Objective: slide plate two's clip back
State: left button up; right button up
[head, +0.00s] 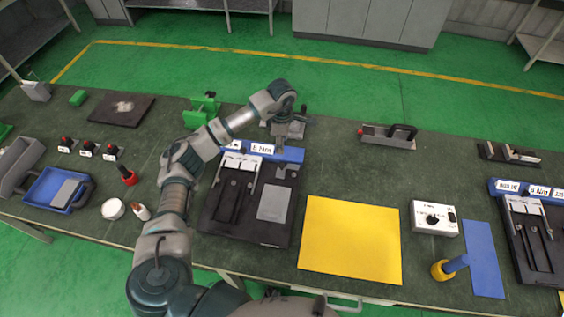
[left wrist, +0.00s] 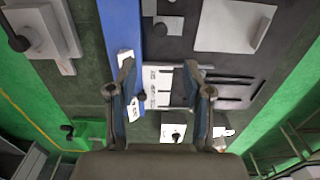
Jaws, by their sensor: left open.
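A black fixture plate (head: 222,215) with a blue rear bar (head: 291,154) sits mid-table, carrying pale clips (head: 238,162), dark slots and a grey square plate (head: 275,203). A similar black fixture (head: 541,245) with pale clips stands at the far right. I cannot tell which is plate two. My left gripper (head: 285,133) points down over the right end of the middle blue bar. In the left wrist view the left gripper (left wrist: 160,72) is open, its fingers apart with nothing between; the blue bar (left wrist: 121,30) and pale clips (left wrist: 184,88) lie beyond. My right gripper is not in view.
A yellow sheet (head: 350,240) lies right of the middle fixture, then a white control box (head: 433,218) and a blue mat (head: 483,258). A green clamp (head: 201,108) and a grey device (head: 388,135) stand behind.

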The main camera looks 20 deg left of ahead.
aim_at(282, 164)
pick_arm(q)
notch_tip(282, 164, down, 13)
jog(key=shift+r+p, duration=0.1)
jog(key=shift+p, duration=0.5)
grip_shut()
